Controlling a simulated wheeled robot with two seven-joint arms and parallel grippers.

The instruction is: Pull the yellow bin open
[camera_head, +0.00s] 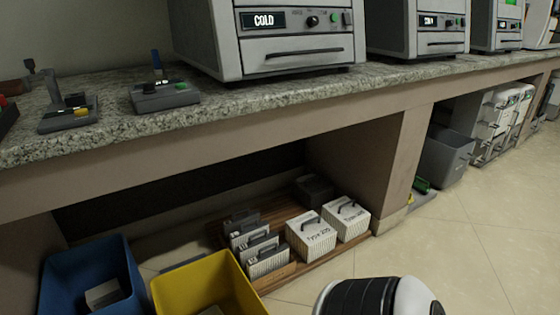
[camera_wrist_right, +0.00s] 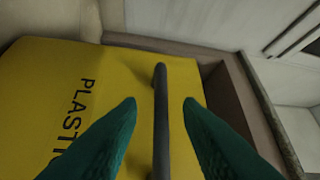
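The yellow bin (camera_head: 205,281) stands on the floor at the bottom of the head view, partly cut off by the lower edge. In the right wrist view its yellow front (camera_wrist_right: 60,85) fills the left and middle, with dark letters reading "PLASTIC", the end partly hidden. A dark bar handle (camera_wrist_right: 160,110) runs up the middle of that view. My right gripper (camera_wrist_right: 159,103) is open, with one teal finger on each side of the handle and a visible gap on both sides. My left gripper is in neither view.
A blue bin (camera_head: 92,270) stands left of the yellow bin. White boxes (camera_head: 328,228) and upright files (camera_head: 260,245) sit on a wooden board under the counter (camera_head: 250,112). The floor (camera_head: 480,240) at the right is mostly clear.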

